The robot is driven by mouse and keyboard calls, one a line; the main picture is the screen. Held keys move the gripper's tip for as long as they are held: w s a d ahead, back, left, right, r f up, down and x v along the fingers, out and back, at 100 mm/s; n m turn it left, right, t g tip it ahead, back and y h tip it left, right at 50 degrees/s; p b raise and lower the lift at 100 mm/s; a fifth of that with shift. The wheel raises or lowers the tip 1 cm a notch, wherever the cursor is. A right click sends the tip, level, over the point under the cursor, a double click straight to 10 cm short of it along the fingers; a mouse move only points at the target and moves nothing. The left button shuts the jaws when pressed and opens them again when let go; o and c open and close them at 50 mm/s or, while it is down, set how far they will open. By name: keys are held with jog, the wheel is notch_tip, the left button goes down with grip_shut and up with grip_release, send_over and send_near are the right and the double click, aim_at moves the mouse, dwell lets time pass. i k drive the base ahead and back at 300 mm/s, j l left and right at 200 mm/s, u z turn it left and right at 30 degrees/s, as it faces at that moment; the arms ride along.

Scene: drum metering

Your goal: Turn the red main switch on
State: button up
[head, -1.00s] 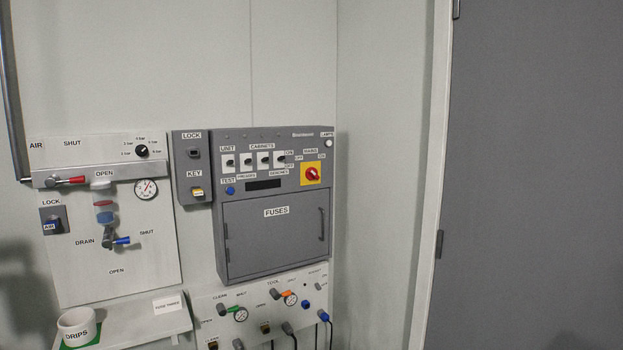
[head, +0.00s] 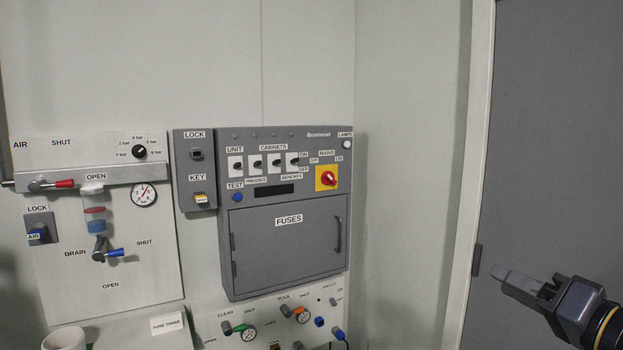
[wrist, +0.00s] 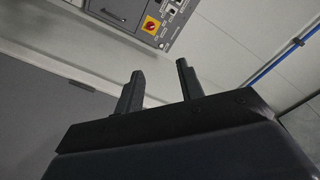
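The red main switch (head: 327,178) is a red knob on a yellow plate, at the right of the grey fuse panel (head: 262,215). Labels MAINS, OFF and ON stand around the plate. The knob's bar looks slanted; its exact setting is hard to tell. In the wrist view the switch (wrist: 151,25) is at the upper middle, beyond my fingers. My gripper (head: 507,276) is at the lower right of the head view, well away from the switch. In the wrist view its two fingers (wrist: 157,80) are apart with nothing between them.
A grey key lock box (head: 196,170) and a white air board (head: 110,270) are further left. A grey door (head: 560,130) is at the right. The space before the panel is clear.

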aim_at(328, 178)
jog(key=i+j, duration=0.15)
jog(key=i, duration=0.95)
jog(key=i+j+u, duration=0.15)
jog(key=i, duration=1)
